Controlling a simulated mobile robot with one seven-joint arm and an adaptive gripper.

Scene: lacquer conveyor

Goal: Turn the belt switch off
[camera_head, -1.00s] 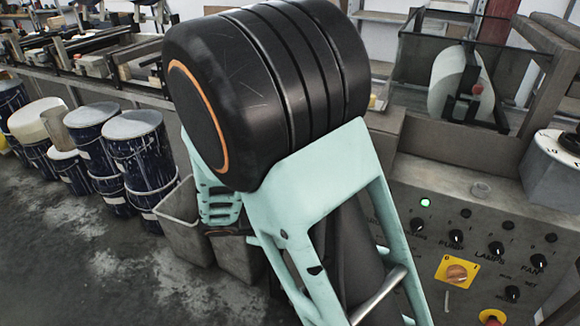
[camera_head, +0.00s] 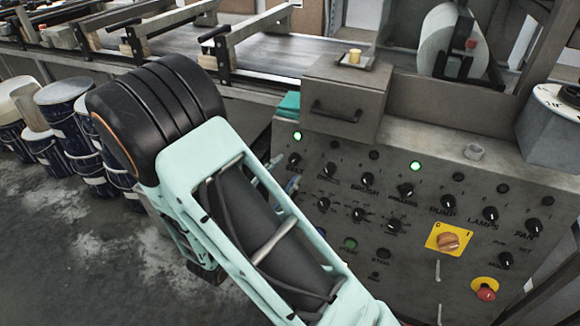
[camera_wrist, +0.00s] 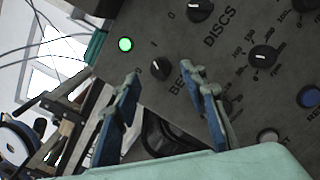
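The belt switch (camera_head: 294,160) is a small black knob at the left end of the grey control panel (camera_head: 400,270), under a lit green lamp (camera_head: 297,136). In the wrist view, the belt switch (camera_wrist: 161,68) has a white pointer mark, with the lit green lamp (camera_wrist: 125,44) at its upper left; I cannot read its setting surely. Its label is partly hidden by a finger. My gripper (camera_wrist: 160,76) is open, with its two blue-padded fingers on either side of the knob in the picture. Contact cannot be told. In the head view my arm mostly hides the gripper.
The discs knob (camera_wrist: 199,9) is close by in the wrist view. Several other knobs, a yellow-backed main switch (camera_head: 449,240) and a red stop button (camera_head: 485,289) sit further right. A drawer box (camera_head: 342,98) stands above the panel. Blue drums (camera_head: 64,122) stand on the floor at left.

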